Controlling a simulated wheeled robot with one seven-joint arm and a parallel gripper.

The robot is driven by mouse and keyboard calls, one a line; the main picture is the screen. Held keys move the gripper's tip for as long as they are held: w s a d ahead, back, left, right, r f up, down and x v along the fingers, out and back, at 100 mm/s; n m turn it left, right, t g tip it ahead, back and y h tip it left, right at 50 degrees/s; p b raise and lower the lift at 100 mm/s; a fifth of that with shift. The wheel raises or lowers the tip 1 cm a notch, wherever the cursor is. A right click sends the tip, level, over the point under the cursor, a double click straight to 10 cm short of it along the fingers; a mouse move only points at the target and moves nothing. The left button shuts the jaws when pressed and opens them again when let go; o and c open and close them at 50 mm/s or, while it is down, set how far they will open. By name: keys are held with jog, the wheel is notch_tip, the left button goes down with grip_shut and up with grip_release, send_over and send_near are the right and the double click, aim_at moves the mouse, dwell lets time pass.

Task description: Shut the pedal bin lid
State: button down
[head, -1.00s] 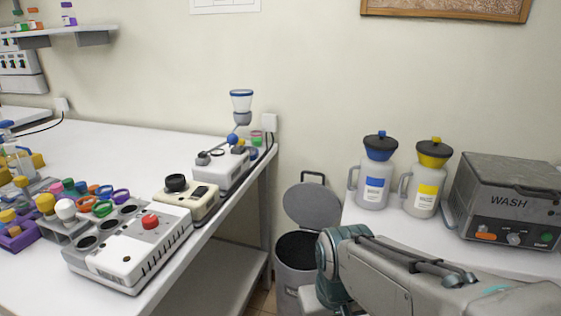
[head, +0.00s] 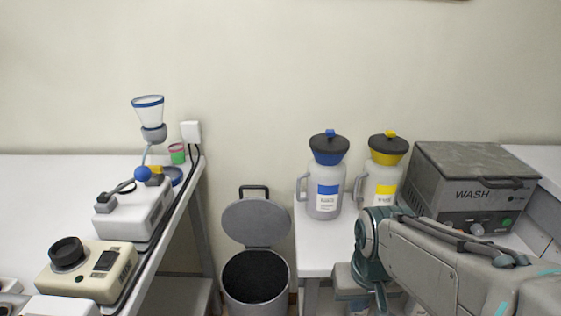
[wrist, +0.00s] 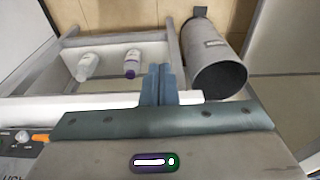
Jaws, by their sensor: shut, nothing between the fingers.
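The grey pedal bin (head: 255,308) stands on the floor between the two tables in the head view. Its round lid (head: 257,223) is open, tipped up and back toward the wall, with a dark handle on top. In the wrist view the bin (wrist: 207,42) is at the upper right, its dark open mouth facing the camera. I cannot make out the lid there. My gripper (wrist: 160,72) is shut and empty, left of the bin mouth in that view and apart from it. In the head view my arm is right of the bin, partly over the right table.
The left table holds a beige device (head: 92,272) and a white device (head: 133,213). The right table (head: 315,265) holds a blue-topped jug (head: 325,195), a yellow-topped jug (head: 384,165) and the wash unit (head: 470,190). Bottles (wrist: 86,67) show on a low shelf in the wrist view.

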jog(key=w+a+r+t+p, duration=0.1)
jog(key=w+a+r, duration=0.25)
jog(key=w, duration=0.75)
jog(key=w+a+r+t, duration=0.2)
jog(key=w+a, duration=0.3)
jog(key=w, duration=0.6)
jog(key=w+a+r+t+p, duration=0.1)
jog(key=w+a+r, duration=0.3)
jog(key=w, duration=0.8)
jog(key=w+a+f+t, duration=0.1)
jog(key=w+a, duration=0.6)
jog(key=a, duration=0.1)
jog(key=x, duration=1.1)
jog(key=shift+s+a+f+b, duration=0.15)
jog(key=shift+s+b, duration=0.55)
jog(key=shift+s, duration=1.35)
jog(key=shift+s+f, duration=0.1)
jog(key=shift+f, duration=0.05)
